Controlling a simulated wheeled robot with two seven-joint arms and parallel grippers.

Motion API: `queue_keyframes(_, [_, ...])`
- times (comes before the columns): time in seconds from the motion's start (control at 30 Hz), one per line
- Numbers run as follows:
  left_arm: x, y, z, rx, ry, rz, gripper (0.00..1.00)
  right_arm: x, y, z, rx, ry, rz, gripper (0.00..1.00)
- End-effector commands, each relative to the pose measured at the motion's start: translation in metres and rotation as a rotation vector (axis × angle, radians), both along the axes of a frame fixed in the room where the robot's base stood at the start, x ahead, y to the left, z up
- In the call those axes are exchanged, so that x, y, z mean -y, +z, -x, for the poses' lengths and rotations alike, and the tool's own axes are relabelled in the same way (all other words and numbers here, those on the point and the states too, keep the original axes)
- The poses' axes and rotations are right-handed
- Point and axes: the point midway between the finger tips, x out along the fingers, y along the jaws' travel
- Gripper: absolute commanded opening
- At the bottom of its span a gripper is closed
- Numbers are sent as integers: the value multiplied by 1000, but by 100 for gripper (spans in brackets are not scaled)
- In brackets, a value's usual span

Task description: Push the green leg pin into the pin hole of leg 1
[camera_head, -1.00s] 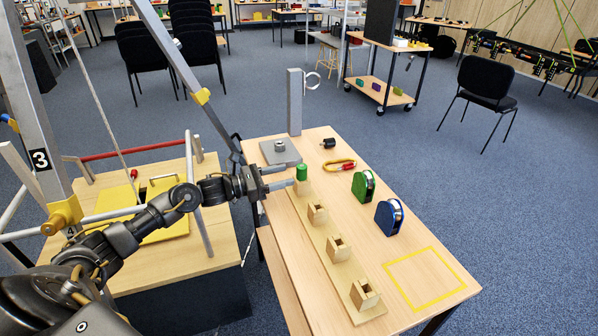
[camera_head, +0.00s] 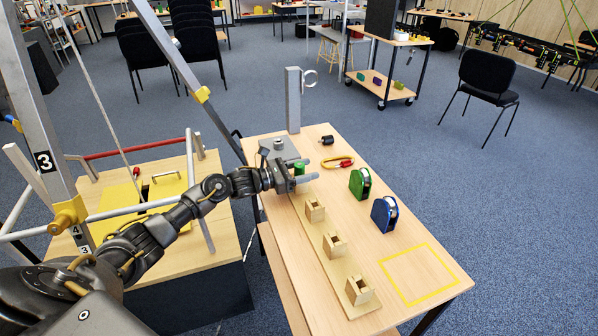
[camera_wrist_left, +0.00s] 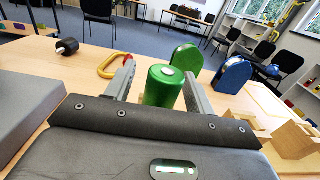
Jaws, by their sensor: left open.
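The green leg pin (camera_head: 299,168) stands upright at the far end of the wooden rack (camera_head: 345,266) on the table. My left gripper (camera_head: 308,170) is open around it, one finger on each side. In the left wrist view the green pin (camera_wrist_left: 163,88) is a green cylinder with a pale disc on top, between the two grey fingers. Small gaps seem to show beside it, and contact cannot be told. The pin's lower part and its holder are hidden. I cannot make out leg 1 or its pin hole; a metal leg marked 3 (camera_head: 45,160) stands at the left.
Several empty wooden holders line the rack towards me. Green (camera_head: 360,183) and blue (camera_head: 385,213) tape reels, a red-yellow carabiner (camera_head: 337,162) and a black knob (camera_head: 326,140) lie right of the gripper. A grey post (camera_head: 293,100) rises behind it. The yellow-outlined square (camera_head: 430,295) is empty.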

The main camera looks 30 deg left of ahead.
Motion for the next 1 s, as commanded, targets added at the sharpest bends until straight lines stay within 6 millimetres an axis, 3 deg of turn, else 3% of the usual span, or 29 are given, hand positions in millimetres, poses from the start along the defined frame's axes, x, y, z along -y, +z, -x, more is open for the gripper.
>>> queue_keyframes(0.03, [0, 1, 0, 0, 0, 0, 51, -2, 1, 0, 0, -1, -2, 54])
queue_keyframes(0.4, [0, 2, 0, 1, 0, 1, 5, -3, 1, 6, -10, 0, -5, 54])
queue_keyframes(0.67, [0, 5, 0, 2, 0, 1, 5, 0, 1, 7, -11, 4, -1, 54])
queue_keyframes(0.77, [-1, 17, 0, 4, -1, -2, 5, 1, -2, 7, -11, 5, 1, 54])
queue_keyframes(1.0, [-1, 65, 0, 6, -2, -2, 5, 7, -9, 6, -10, 6, 5, 54])
